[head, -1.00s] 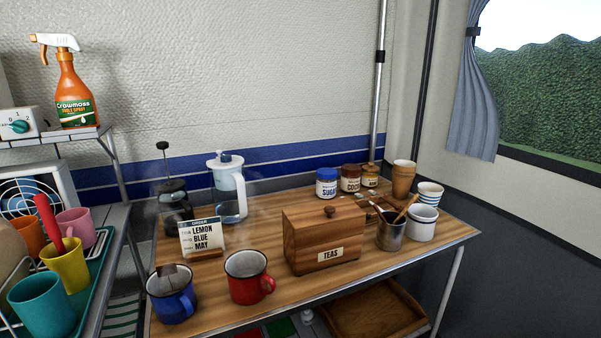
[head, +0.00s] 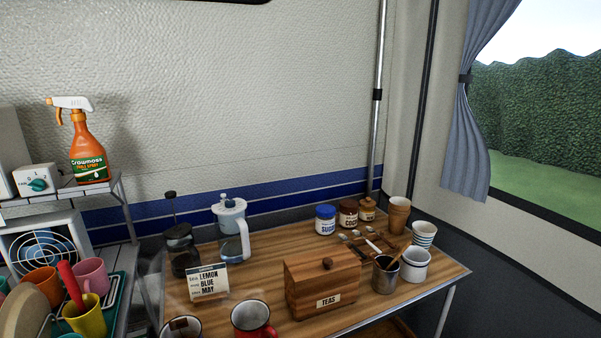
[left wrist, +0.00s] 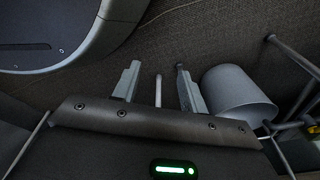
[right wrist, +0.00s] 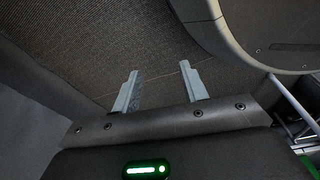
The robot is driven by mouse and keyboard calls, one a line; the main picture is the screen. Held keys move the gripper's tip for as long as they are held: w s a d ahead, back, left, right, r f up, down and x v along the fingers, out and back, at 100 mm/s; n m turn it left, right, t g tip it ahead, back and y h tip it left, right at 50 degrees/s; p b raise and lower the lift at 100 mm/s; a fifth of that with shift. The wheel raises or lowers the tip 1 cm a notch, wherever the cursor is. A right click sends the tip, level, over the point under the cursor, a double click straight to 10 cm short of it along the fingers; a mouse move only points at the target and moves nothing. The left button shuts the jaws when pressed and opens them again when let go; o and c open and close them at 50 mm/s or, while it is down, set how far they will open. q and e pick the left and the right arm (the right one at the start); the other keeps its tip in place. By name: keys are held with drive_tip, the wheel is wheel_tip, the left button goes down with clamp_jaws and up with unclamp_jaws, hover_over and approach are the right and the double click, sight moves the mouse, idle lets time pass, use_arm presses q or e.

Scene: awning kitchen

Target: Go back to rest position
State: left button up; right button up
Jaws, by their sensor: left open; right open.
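My left gripper (left wrist: 157,68) is open in the left wrist view, pointing down over a dark woven floor. A thin pale rod (left wrist: 158,92) shows between its fingers, and I cannot tell its distance. My right gripper (right wrist: 159,68) is open and empty in the right wrist view, also over the dark floor. Neither gripper shows in the head view. There, the wooden table (head: 360,304) carries a wooden teas box (head: 315,281), a red mug (head: 252,318) and a dark blue mug (head: 181,328), both cut off by the lower edge.
A glass pitcher (head: 231,228), a dark press pot (head: 182,250), a sign card (head: 208,282) and jars including sugar (head: 325,219) stand on the table. A grey cylindrical bin (left wrist: 238,94) is beside my left gripper.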

use_arm(q)
drive_tip(key=s+a+f+p, duration=0.2)
drive_tip(key=s+a+p, duration=0.1)
drive_tip(key=s, duration=0.8)
drive_tip(key=shift+s+g+p, duration=0.15)
drive_tip(key=shift+g+p, duration=0.15)
drive_tip(key=shift+p, duration=0.25)
use_arm(e)
drive_tip(key=s+d+f, duration=0.2)
drive_tip(key=s+d, duration=0.1)
drive_tip(key=s, duration=0.8)
drive_tip(key=shift+s+g, duration=0.2)
drive_tip(key=shift+g, duration=0.1)
